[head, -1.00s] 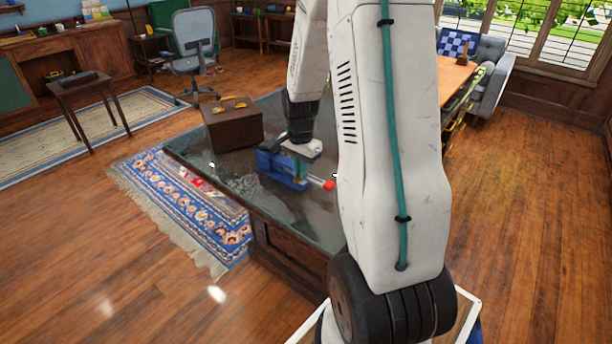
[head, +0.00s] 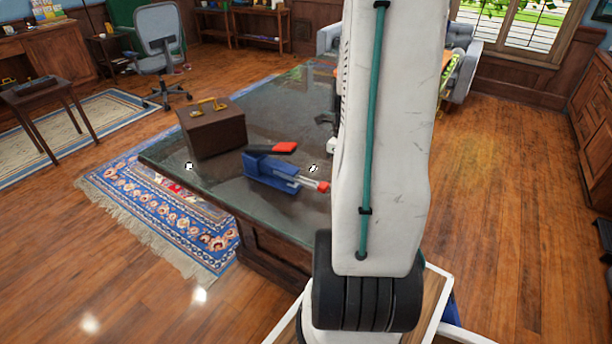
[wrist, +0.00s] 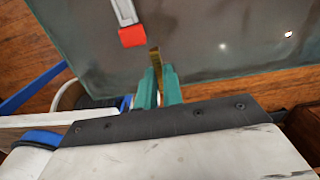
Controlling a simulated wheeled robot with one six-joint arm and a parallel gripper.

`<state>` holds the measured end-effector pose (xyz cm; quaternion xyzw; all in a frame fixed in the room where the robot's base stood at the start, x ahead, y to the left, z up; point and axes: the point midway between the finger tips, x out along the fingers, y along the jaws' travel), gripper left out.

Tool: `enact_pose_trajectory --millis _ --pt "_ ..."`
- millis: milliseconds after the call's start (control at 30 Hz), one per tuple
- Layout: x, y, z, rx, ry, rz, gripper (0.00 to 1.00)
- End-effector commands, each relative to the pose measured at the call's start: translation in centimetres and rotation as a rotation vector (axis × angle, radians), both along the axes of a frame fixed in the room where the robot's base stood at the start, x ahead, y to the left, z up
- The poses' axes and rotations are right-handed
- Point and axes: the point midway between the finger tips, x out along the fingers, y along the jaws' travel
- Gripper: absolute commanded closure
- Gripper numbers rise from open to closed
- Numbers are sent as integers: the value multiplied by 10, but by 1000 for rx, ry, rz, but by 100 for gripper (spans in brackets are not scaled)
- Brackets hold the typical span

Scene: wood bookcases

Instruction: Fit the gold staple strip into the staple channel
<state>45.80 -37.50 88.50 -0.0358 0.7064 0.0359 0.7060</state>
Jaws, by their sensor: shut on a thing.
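The large blue stapler (head: 268,172) lies on the dark glass-topped desk. Its red-and-black upper part (head: 284,148) is raised, and its pale staple channel (head: 306,181) extends right to a red end (head: 322,187). In the wrist view the channel (wrist: 123,10) and its red end (wrist: 132,36) show at the top. My gripper (wrist: 159,78) has green fingers shut on the gold staple strip (wrist: 154,56), which points up the picture. The strip is right of the red end and apart from it. In the head view my arm hides the fingers and strip.
A brown case (head: 213,132) with gold handles stands on the desk (head: 300,92) behind the stapler. The desk's front edge is close to my base. A patterned blue rug (head: 160,205) lies left of the desk. The desktop right of the strip is clear in the wrist view.

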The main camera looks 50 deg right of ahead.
Motion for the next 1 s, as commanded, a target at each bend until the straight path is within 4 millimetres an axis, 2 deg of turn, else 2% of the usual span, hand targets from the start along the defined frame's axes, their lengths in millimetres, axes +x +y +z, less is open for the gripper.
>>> enact_pose_trajectory --millis 33,200,333,567,800,1000 --pt "15 7 -2 1 0 9 100" --pt "54 25 -6 0 0 10 100" --pt "73 34 -8 1 1 8 100" --pt "88 40 -9 0 0 8 100" --pt "88 41 -43 2 2 5 100" --pt "88 41 -45 1 1 5 100"
